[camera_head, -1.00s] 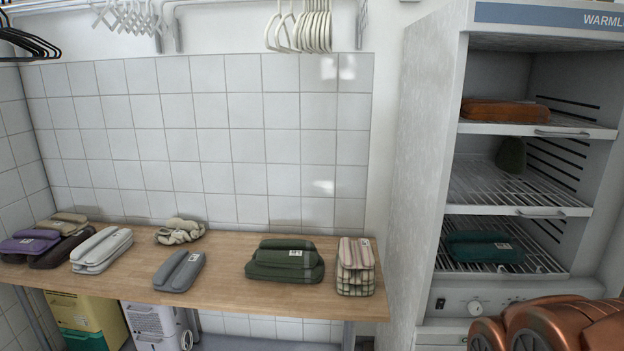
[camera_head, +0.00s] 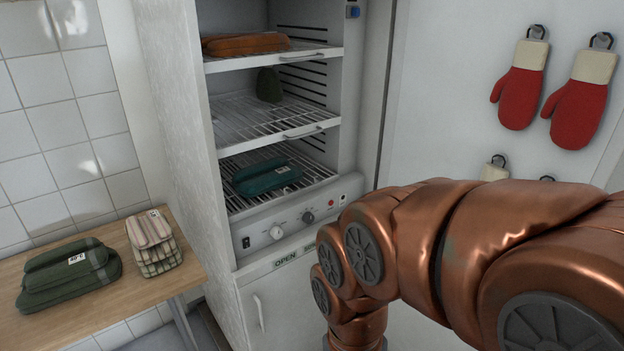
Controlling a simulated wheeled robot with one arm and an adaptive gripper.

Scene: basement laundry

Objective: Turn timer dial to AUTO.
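The warming cabinet's control panel (camera_head: 292,221) sits below its lowest shelf. It carries a white dial (camera_head: 276,232), a darker dial (camera_head: 308,217), a red button (camera_head: 331,203) and a black switch (camera_head: 246,242). Which dial is the timer, and where either one points, is too small to read. My copper arm reaches across the right side and bends down in front of the cabinet's lower right. My gripper is out of view below the frame.
The open cabinet shelves hold an orange folded cloth (camera_head: 245,43), a dark green item (camera_head: 269,85) and a teal folded bundle (camera_head: 266,177). A wooden table (camera_head: 95,318) with a green bundle (camera_head: 68,274) and plaid bundle (camera_head: 153,243) stands left. Red mitts (camera_head: 519,98) hang right.

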